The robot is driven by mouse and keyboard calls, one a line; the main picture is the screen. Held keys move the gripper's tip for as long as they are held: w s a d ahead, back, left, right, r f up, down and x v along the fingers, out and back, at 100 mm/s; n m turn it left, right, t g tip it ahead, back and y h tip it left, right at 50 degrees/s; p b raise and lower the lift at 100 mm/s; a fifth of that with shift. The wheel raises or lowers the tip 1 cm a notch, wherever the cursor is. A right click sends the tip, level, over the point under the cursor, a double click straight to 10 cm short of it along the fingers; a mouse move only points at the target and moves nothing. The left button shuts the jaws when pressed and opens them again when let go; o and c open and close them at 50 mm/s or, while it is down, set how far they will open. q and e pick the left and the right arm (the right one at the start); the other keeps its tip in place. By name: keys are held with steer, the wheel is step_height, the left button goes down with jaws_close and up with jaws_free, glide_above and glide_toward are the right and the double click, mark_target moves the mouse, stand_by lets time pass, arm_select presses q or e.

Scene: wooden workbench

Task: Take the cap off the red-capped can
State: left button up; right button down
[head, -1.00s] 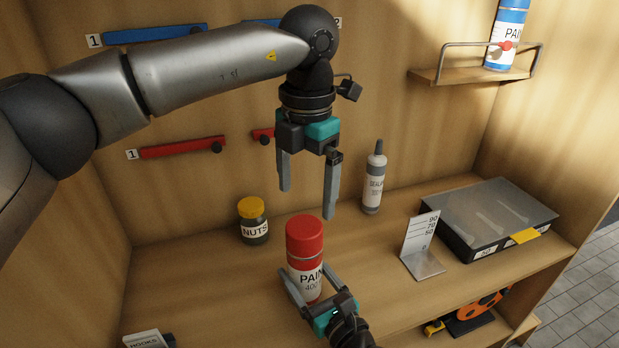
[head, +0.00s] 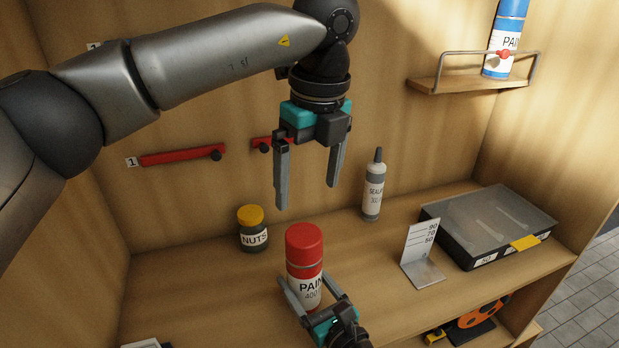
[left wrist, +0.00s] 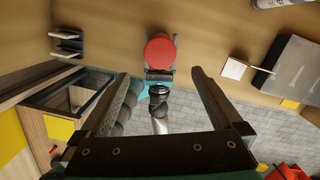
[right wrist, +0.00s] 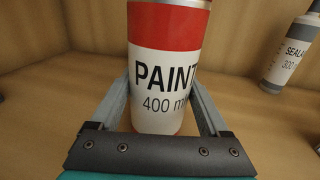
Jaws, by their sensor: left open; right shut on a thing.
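The red-capped paint can (head: 304,284) stands upright on the bench with its red cap (head: 304,244) on top. My right gripper (head: 313,290) is shut around the can's lower body from the front; the right wrist view shows the can (right wrist: 164,85) between both fingers. My left gripper (head: 306,196) is open and empty, pointing down, above the can and apart from it. In the left wrist view the red cap (left wrist: 160,52) shows from above, beyond and between the open fingers (left wrist: 165,82).
A yellow-lidded nuts jar (head: 253,230) stands left behind the can, and a sealant bottle (head: 373,188) right behind it. A blue paint can (head: 505,40) stands on a wall shelf (head: 470,80).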

mark_target(304, 234)
arm_select(q)
steer(key=shift+n, duration=0.4)
steer(key=f, duration=0.8)
steer(key=w+a+f, duration=0.1)
steer(key=f, duration=0.2)
steer(key=shift+f, duration=0.4)
steer(key=shift+c, duration=0.2)
steer(key=c, duration=1.4)
steer(key=shift+o, duration=0.2)
steer(key=shift+r, duration=0.1)
steer(key=shift+r, duration=0.15)
steer(key=shift+r, duration=0.95)
